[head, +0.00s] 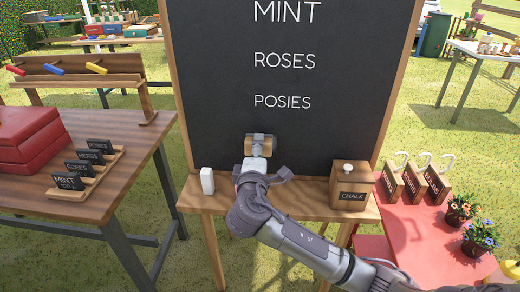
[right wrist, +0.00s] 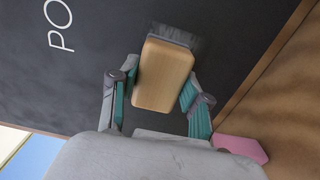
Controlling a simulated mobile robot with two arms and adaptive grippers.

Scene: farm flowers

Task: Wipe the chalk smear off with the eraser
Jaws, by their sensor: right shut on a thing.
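My right gripper (head: 257,160) is shut on the eraser (head: 261,149) in front of the lower middle of the chalkboard (head: 330,140), below the word POSIES. In the right wrist view the eraser (right wrist: 163,78) is a pale wooden block with a dark grey felt (right wrist: 177,35) facing the board, between the two fingers of the gripper (right wrist: 160,85). The felt is at or very near the board; I cannot tell whether it touches. My left gripper is not in view.
The board's wooden ledge (head: 300,209) carries a white block (head: 207,181) at left and a chalk box (head: 352,186) at right. A wooden table (head: 85,198) with signs and red boxes stands left. A red table (head: 425,245) with flower pots and small signs stands right.

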